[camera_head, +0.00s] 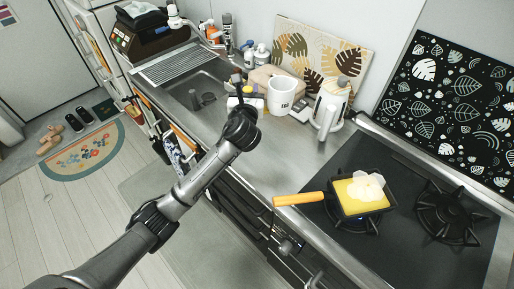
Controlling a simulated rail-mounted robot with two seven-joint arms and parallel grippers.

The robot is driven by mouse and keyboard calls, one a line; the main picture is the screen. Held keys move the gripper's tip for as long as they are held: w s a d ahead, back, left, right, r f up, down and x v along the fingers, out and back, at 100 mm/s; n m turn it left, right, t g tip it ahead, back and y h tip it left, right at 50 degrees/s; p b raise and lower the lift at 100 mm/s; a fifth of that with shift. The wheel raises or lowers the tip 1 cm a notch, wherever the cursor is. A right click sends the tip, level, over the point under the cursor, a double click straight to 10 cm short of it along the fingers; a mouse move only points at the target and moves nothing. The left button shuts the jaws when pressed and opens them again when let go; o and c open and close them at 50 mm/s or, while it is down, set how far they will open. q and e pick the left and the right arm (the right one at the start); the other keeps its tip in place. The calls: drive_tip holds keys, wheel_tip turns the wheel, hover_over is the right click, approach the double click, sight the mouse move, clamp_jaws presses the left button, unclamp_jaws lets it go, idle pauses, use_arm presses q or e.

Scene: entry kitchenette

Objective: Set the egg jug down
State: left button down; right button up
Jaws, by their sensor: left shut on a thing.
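The egg jug (281,96) is a white mug-like vessel with dark lettering on its front, at the top middle of the head view. It looks upright, close above or on the steel counter; I cannot tell whether its base touches. My left gripper (246,104) is at the jug's left side, shut on it. The dark wrist hides the fingers and the grip point. My right gripper is not in view.
A white kettle-like pitcher (331,106) stands close right of the jug. A square pan (350,214) with yellow egg sits on the stove (410,222), its orange handle pointing left. Bottles (261,55) and a leaf-pattern board (316,54) stand behind. Bare counter (290,152) lies in front.

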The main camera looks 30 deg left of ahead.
use_arm(q)
drive_tip(key=shift+n+g+y, duration=0.4)
drive_tip(key=shift+n+y, duration=0.2)
drive_tip(key=shift+y, duration=0.1)
drive_tip(key=shift+w+a+f+b, duration=0.1)
drive_tip(key=shift+a+f+b, duration=0.95)
drive_tip(key=shift+a+f, duration=1.45)
drive_tip(key=shift+a+f+b, duration=1)
drive_tip(key=shift+a+f, duration=1.05)
drive_tip(key=shift+f, duration=0.95)
drive_tip(key=shift+w+a+f+b, duration=0.1)
drive_tip(key=shift+a+f+b, duration=0.95)
drive_tip(key=shift+a+f, duration=1.45)
drive_tip(key=shift+d+f, duration=0.2)
drive_tip(key=shift+d, duration=0.05)
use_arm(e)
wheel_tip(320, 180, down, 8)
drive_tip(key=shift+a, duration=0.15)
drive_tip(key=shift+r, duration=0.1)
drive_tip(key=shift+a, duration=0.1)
use_arm(q)
drive_tip(key=shift+f, duration=0.15)
drive_tip(key=c, duration=0.8)
unclamp_jaws()
